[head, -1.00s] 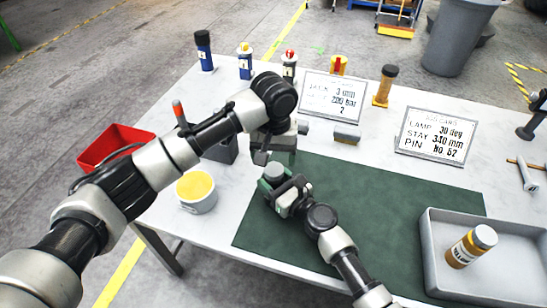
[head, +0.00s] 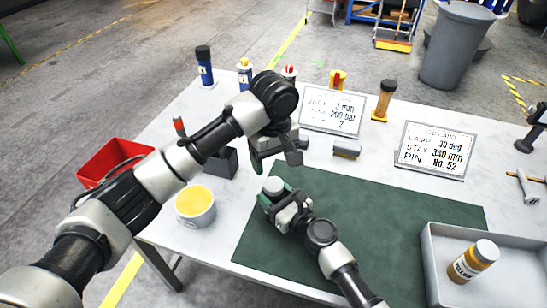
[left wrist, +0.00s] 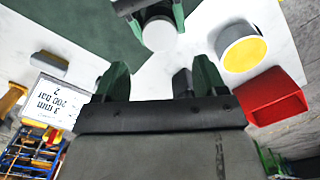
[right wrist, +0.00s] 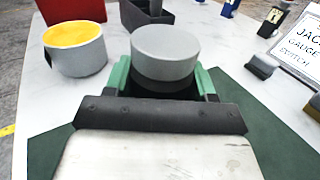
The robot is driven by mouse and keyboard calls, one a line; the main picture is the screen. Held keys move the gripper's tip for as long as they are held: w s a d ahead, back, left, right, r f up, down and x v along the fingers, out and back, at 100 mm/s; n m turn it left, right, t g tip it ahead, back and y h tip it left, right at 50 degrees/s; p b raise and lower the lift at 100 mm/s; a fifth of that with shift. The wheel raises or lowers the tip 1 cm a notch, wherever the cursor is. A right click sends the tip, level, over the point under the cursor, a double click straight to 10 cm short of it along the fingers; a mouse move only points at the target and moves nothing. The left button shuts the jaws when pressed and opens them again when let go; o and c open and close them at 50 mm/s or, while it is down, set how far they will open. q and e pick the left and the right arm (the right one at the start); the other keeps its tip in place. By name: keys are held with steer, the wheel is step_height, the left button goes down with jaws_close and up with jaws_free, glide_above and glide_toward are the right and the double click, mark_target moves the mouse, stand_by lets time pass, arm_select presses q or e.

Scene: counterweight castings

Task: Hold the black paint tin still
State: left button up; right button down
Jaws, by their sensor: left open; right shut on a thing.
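The black paint tin, with its pale grey lid (head: 273,185), stands upright at the left edge of the green mat (head: 360,215). My right gripper (head: 279,195) is shut around it; in the right wrist view its green fingers lie on both sides of the tin (right wrist: 165,55), with the dark body just showing under the lid. My left gripper (head: 276,160) is open and empty, above and just behind the tin. In the left wrist view the tin's lid (left wrist: 159,34) shows beyond the open fingers (left wrist: 163,82).
Bottles and sign cards (head: 436,149) line the back.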

mark_target(273, 183)
arm_select(q)
steer(key=shift+f, duration=4.05)
steer(key=c, duration=0.9)
steer(key=shift+m, duration=1.7)
steer(key=shift+c, duration=0.2)
